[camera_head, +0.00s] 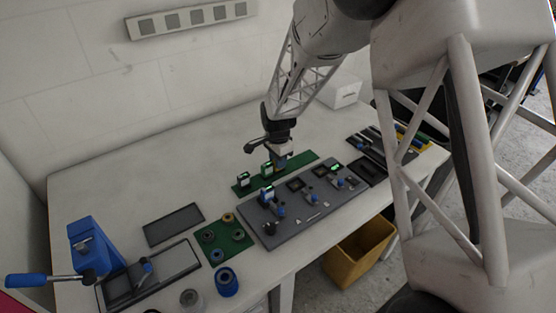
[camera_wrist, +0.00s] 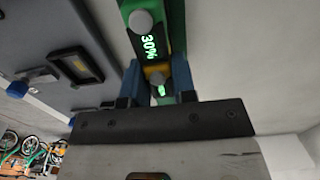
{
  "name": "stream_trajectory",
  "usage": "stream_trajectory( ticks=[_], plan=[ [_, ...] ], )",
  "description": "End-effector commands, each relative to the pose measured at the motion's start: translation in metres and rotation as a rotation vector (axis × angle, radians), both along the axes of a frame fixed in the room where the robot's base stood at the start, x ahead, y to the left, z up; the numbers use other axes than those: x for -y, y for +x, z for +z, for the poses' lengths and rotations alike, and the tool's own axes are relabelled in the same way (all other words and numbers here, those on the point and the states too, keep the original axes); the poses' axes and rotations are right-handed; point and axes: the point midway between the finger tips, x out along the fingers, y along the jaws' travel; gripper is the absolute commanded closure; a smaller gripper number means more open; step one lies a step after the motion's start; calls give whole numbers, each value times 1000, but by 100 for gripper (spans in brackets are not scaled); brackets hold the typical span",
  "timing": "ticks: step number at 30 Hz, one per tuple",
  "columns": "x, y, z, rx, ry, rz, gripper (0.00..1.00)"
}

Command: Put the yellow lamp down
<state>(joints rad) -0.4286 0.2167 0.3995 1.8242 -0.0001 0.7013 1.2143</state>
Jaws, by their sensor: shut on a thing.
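My gripper (camera_head: 280,161) points down over the green strip (camera_head: 303,161) at the back of the table. In the wrist view its blue fingers (camera_wrist: 160,80) are shut on the yellow lamp (camera_wrist: 156,76), of which a small yellow part and a green glow show between them. Most of the lamp is hidden by the fingers. Whether it touches the strip, I cannot tell. Another lamp with a green "30%" display (camera_wrist: 149,45) is just beyond the fingers in the wrist view. Two lamps with lit faces, a left one (camera_head: 244,179) and a nearer one (camera_head: 267,169), stand at the strip.
A grey panel (camera_head: 318,214) with blue-knobbed parts and green displays lies in front of the strip. Left are a green mat (camera_head: 225,240) with rings, a dark flat tray (camera_head: 173,224) and a blue clamp (camera_head: 92,245). A yellow bin (camera_head: 358,254) stands below the front edge. The back left table is clear.

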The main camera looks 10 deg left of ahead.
Motion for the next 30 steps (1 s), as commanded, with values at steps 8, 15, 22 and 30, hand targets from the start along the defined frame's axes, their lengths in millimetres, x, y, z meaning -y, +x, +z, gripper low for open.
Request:
stream_trajectory(
  ticks=[8,15,22,30],
  plan=[
    [0,0,-2,0,0,0,49],
    [0,0,-2,0,0,0,49],
    [0,0,5,1,1,0,49],
    [0,0,34,3,1,0,49]
  ],
)
